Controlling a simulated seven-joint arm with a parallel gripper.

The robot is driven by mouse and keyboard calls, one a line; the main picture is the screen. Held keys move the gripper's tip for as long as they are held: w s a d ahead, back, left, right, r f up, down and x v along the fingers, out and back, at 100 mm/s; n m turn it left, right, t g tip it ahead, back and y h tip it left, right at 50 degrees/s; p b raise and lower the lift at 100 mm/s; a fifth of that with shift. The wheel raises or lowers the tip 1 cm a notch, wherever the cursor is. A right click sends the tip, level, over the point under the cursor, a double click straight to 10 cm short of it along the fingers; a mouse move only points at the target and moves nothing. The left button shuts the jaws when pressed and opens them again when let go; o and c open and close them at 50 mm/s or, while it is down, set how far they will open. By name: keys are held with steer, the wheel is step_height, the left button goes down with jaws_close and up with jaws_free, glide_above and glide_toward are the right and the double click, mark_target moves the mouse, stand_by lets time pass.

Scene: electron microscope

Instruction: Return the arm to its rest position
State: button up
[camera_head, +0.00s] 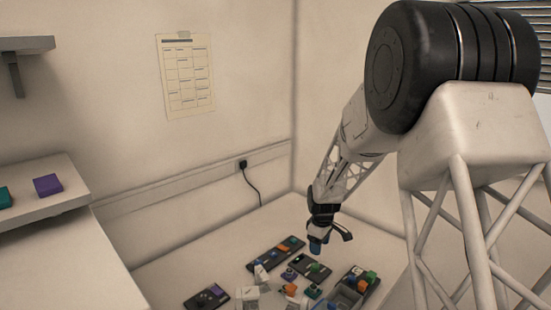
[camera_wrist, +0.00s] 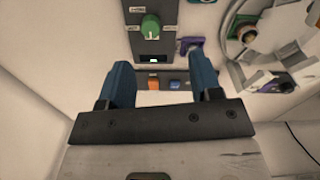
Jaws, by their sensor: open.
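My arm reaches from the upper right of the head view down to the table at the back. My gripper (camera_head: 318,246) hangs over the control panels there, apart from them as far as I can see. In the wrist view my gripper (camera_wrist: 163,80) has its two blue fingers spread wide with nothing held between them. Beyond the fingers is a dark panel with a green knob (camera_wrist: 150,27). An orange button (camera_wrist: 154,83) and a blue button (camera_wrist: 175,85) show between the fingers.
Several dark control panels lie on the table, among them a long one (camera_head: 263,262) and one at front left (camera_head: 205,298). A shelf at left holds a purple block (camera_head: 48,185) and a teal block (camera_head: 5,197). Walls close off the back corner.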

steer(key=s+d+r+m+t, duration=0.15)
steer(key=s+r+m, duration=0.35)
steer(key=s+r, duration=1.45)
steer(key=s+d+r+m, duration=0.1)
steer(key=s+m, duration=0.5)
steer(key=s, duration=2.1)
steer(key=shift+d+r+t, duration=0.15)
steer(key=shift+r+t, duration=0.3)
steer(key=shift+r, duration=0.2)
